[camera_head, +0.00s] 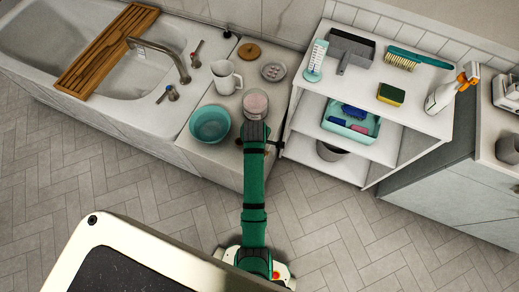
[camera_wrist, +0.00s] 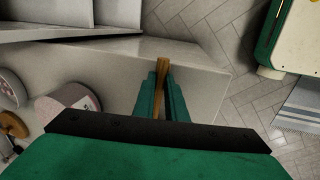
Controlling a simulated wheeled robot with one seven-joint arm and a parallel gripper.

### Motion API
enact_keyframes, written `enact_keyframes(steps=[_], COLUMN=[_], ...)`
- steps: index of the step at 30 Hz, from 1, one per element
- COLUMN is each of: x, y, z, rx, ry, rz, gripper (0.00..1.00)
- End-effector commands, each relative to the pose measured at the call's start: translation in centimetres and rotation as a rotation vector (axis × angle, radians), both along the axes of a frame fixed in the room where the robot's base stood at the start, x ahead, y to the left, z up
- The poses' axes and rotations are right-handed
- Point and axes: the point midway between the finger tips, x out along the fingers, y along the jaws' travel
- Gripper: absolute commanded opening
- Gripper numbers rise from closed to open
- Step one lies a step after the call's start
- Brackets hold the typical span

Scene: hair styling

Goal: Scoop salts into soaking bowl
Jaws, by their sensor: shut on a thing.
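In the head view my gripper (camera_head: 275,145) is above the front right of the counter. A clear jar (camera_head: 255,100) with pale pink contents, seemingly the salts, stands behind it; the jar also shows at left in the wrist view (camera_wrist: 74,97). The teal soaking bowl (camera_head: 210,123) stands on the counter left of the jar and my arm. It is outside the wrist view.
A white jug (camera_head: 225,77), a round wooden lid (camera_head: 249,52) and a grey round dish (camera_head: 273,71) stand behind the bowl and jar. A white shelf unit (camera_head: 384,92) rises close to the right. The sink (camera_head: 135,80) is at left.

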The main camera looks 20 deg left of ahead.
Motion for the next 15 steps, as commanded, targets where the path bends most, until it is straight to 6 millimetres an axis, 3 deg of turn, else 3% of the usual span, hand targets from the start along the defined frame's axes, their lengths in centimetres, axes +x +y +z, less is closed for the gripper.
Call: enact_keyframes(steps=[4,12,15], x=[0.2,-4.2,-6.5], y=[0.1,-2.5,-3.8], z=[2.5,8.2,9.2], rx=[0.003,0.002,0.000], ry=[-0.006,-0.005,-0.001], rz=[0.001,-0.001,-0.001], gripper=[0.00,0.00,0.00])
